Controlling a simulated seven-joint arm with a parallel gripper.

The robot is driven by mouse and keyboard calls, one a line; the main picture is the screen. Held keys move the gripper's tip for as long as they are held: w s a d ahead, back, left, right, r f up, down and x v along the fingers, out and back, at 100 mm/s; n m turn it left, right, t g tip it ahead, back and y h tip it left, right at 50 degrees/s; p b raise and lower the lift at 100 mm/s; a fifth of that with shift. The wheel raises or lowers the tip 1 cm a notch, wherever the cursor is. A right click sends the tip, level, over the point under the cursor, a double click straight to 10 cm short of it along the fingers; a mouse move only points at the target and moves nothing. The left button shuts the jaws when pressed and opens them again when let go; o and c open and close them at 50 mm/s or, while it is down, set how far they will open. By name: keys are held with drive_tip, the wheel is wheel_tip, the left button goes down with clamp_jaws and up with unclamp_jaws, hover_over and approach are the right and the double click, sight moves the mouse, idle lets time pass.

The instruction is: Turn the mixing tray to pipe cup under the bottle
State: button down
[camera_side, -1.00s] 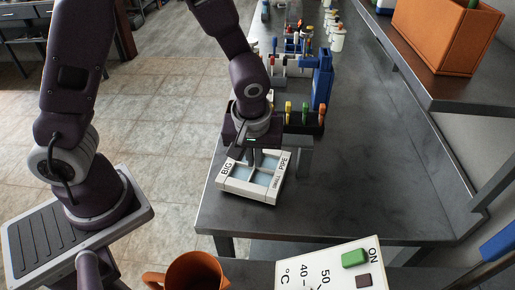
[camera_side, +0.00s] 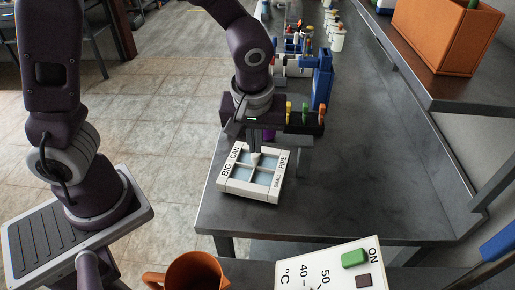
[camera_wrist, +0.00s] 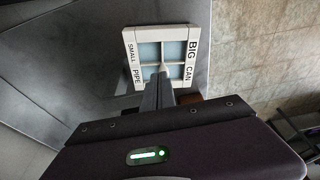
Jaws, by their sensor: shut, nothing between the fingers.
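The mixing tray (camera_side: 246,191) is a white square frame with pale blue compartments, lying on the dark bench near its front left corner. Its rim reads BIG and CAN on the left and SMALL and PIPE on the right. In the wrist view the tray (camera_wrist: 130,60) shows BIG CAN on its right side and SMALL PIPE on its left. My gripper (camera_side: 256,150) is shut and empty, pointing down by the tray's far side, near a small white cone. The wrist view shows the fingertips (camera_wrist: 158,76) overlapping the tray; contact is unclear. I cannot make out the bottle.
A rack with coloured caps (camera_side: 305,115) and a blue stand (camera_side: 322,80) are behind my gripper. An orange mug (camera_side: 196,272) and a control panel (camera_side: 335,265) are in front. The bench right of the tray is clear.

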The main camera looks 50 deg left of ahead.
sight(252, 158)
drive_tip(key=shift+r, duration=0.35)
drive_tip(key=shift+s+x, duration=0.2)
drive_tip(key=shift+x, duration=0.8)
drive_tip(key=shift+s+x, duration=0.2)
drive_tip(key=shift+x, duration=0.8)
drive_tip(key=shift+s+x, duration=0.2)
drive_tip(key=shift+x, duration=0.8)
drive_tip(key=shift+w+f, duration=0.15)
